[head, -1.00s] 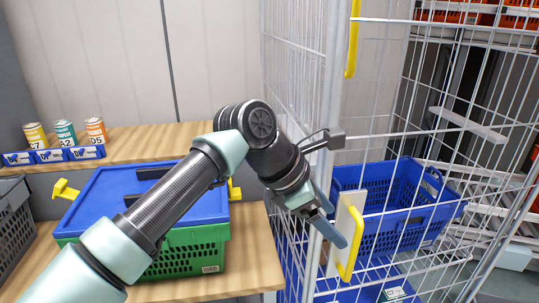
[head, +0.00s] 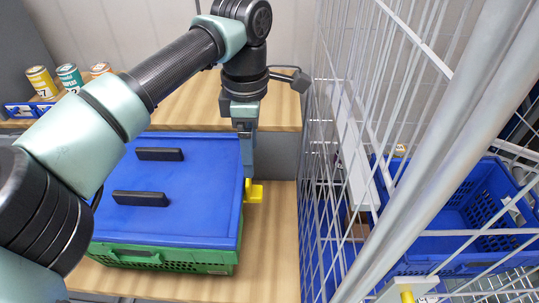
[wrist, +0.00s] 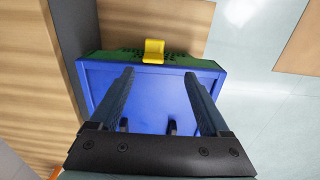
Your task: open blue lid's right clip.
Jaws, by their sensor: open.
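The blue lid (head: 190,195) lies on the green crate (head: 165,258) on the wooden table. It has two black handles on top. The right clip (head: 253,192) is yellow and sticks out at the lid's right edge. It also shows in the wrist view (wrist: 153,50), beyond the blue lid (wrist: 150,95). My gripper (head: 247,170) points down just above the lid's right edge, close to the clip. In the wrist view my gripper (wrist: 158,74) is open and empty, its fingers apart over the lid. I cannot tell whether a finger touches the clip.
A white wire cage (head: 330,150) stands close on the right, with a blue basket (head: 480,205) inside. Several cans (head: 70,77) stand on the shelf at the left. Bare tabletop (head: 275,245) lies between the crate and the cage.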

